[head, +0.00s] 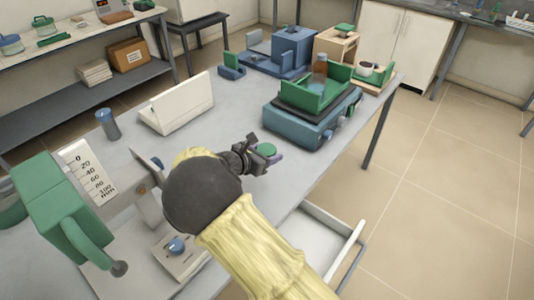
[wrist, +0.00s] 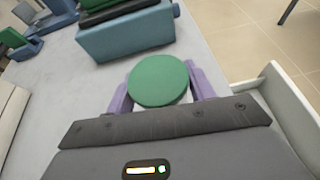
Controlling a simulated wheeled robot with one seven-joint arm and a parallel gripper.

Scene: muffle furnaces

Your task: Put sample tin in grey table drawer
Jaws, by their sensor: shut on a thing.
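The sample tin, a round tin with a green lid, shows in the head view (head: 267,149) and in the wrist view (wrist: 158,82). My gripper (head: 262,156) is shut on it, with a purple finger on each side in the wrist view. The tin is over the grey table near its right edge; its height above the top is hard to tell. The grey table drawer (head: 348,246) is pulled open below that edge, to the lower right of the tin. My arm hides part of it. Its pale wall also shows at the right of the wrist view (wrist: 288,108).
A blue device with a green cradle and a bottle (head: 310,105) stands beyond the tin. A white folded stand (head: 178,103), a blue cylinder (head: 107,124) and a green scaled instrument (head: 62,205) are on the left. The tabletop between is clear.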

